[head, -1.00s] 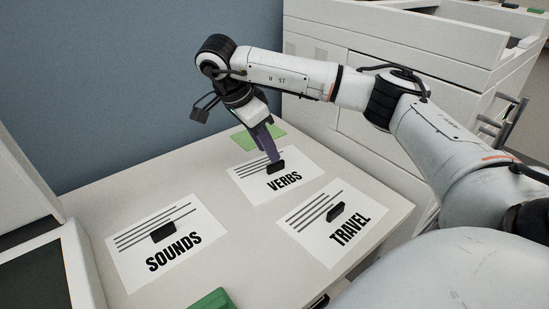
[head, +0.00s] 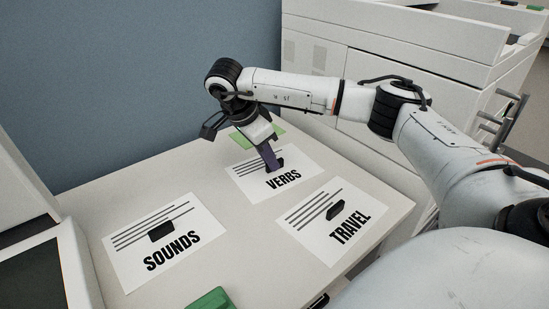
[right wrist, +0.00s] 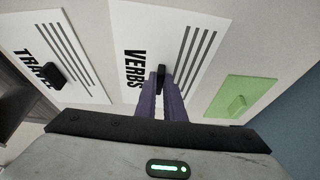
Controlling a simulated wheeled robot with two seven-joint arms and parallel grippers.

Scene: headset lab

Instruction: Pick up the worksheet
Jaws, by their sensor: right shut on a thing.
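Three white worksheets lie on the light table, each with a black block on it. The VERBS worksheet (head: 249,184) is at the back middle, the TRAVEL worksheet (head: 306,213) at the right and the SOUNDS worksheet (head: 130,254) at the left. My right gripper (head: 274,167) reaches down to the VERBS worksheet. Its purple fingers are shut on the black block (right wrist: 161,76) of that sheet, as the right wrist view shows. The sheet looks flat on the table. The fingers partly hide the block in the head view. My left gripper is not in view.
A green card (head: 276,135) with a small green block (right wrist: 237,104) lies behind the VERBS worksheet. A green object (head: 211,300) is at the table's front. A white-framed dark panel (head: 40,272) stands at the left. White cabinets (head: 400,60) stand behind right.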

